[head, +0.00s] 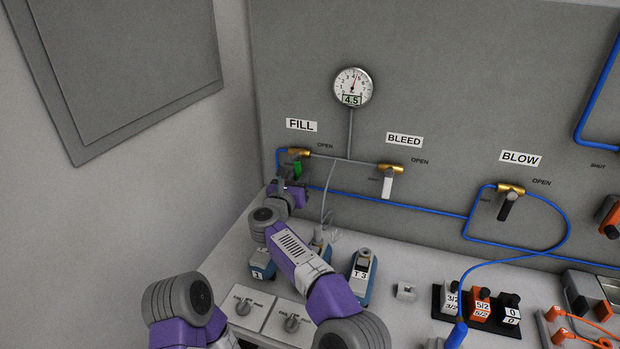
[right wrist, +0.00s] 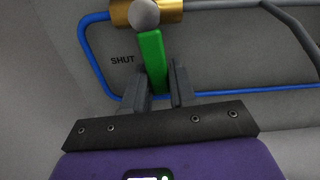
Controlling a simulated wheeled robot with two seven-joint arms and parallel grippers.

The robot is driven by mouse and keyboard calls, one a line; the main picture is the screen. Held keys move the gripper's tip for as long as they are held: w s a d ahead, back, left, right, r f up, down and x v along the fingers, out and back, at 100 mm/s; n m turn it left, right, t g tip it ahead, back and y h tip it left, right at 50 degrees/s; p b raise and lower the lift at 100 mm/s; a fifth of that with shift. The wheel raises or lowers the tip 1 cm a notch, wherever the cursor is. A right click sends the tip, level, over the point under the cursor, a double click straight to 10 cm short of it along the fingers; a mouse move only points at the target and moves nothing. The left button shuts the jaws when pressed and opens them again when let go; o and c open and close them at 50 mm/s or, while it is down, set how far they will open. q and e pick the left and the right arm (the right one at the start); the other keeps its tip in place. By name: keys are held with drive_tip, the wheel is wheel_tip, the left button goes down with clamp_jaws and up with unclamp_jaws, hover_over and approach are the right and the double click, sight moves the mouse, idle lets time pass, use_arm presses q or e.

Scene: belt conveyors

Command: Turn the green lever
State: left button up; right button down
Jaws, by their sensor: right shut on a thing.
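The green lever (head: 297,167) hangs almost straight down from the brass FILL valve (head: 299,152) on the grey panel, at the left end of the pipework. My right gripper (head: 291,183) is at the lever's lower end. In the right wrist view the green lever (right wrist: 153,60) runs down from the brass body (right wrist: 168,10) between the two dark fingers (right wrist: 160,90), which are shut on it. The lever's lower tip is hidden between the fingers. A SHUT label (right wrist: 122,60) is left of the lever. My left gripper is not in view.
A blue hose (head: 400,206) runs along the panel close to my right gripper. To the right are the BLEED valve with a white lever (head: 387,186) and the BLOW valve with a black lever (head: 506,208). A gauge (head: 353,87) reads 4.5. Small devices crowd the bench below.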

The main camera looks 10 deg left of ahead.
sight(296, 177)
drive_tip(key=shift+a+m, duration=0.3)
drive_tip(key=shift+m, duration=0.2)
drive_tip(key=shift+r, duration=0.1)
drive_tip(key=c, duration=1)
unclamp_jaws()
drive_tip(key=shift+s+a+b, duration=0.2)
drive_tip(key=shift+s+b, duration=0.55)
drive_tip(key=s, duration=0.1)
drive_tip(key=s+b, duration=0.1)
drive_tip(key=s, duration=0.2)
drive_tip(key=shift+s+a, duration=0.25)
drive_tip(key=shift+a, duration=0.15)
drive_tip(key=shift+s+a, duration=0.1)
drive_tip(key=shift+s, duration=0.65)
